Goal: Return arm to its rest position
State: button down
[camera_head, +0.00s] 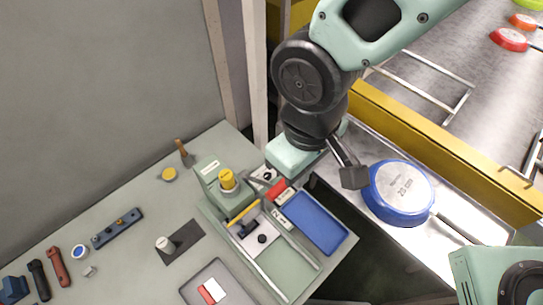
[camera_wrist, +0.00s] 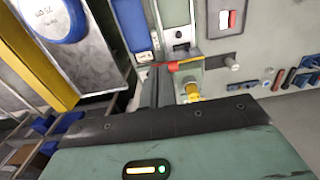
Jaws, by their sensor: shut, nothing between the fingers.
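My arm reaches in from the top of the head view and bends down over the gap between the workbench and the metal shelf. My gripper (camera_head: 353,178) is shut and empty, just left of a blue pan and above the surfaces. In the wrist view its dark fingers (camera_wrist: 152,90) show close together with nothing held. The blue pan (camera_head: 399,192) lies bottom up on the metal shelf (camera_head: 460,235), a "20 cm" label on its base and its handle pointing to the lower right. The pan also shows at the top left of the wrist view (camera_wrist: 50,20).
The workbench (camera_head: 130,225) holds a fixture with a yellow knob (camera_head: 227,179), a blue tray (camera_head: 314,222) and several small tools. A yellow rail (camera_head: 440,145) edges the conveyor (camera_head: 430,65), which carries red and orange pans at the upper right.

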jog(key=s+d+f+m+b, duration=0.1)
jog(key=s+d+f+b, duration=0.2)
jog(key=d+f+b, duration=0.4)
jog(key=d+b, duration=0.5)
jog(key=b, duration=0.2)
jog(key=shift+f+m+y+b, duration=0.2)
jog(key=shift+m+y+b, duration=0.1)
jog(key=shift+m+b, duration=0.1)
jog(key=shift+a, duration=0.15)
dwell(0.8)
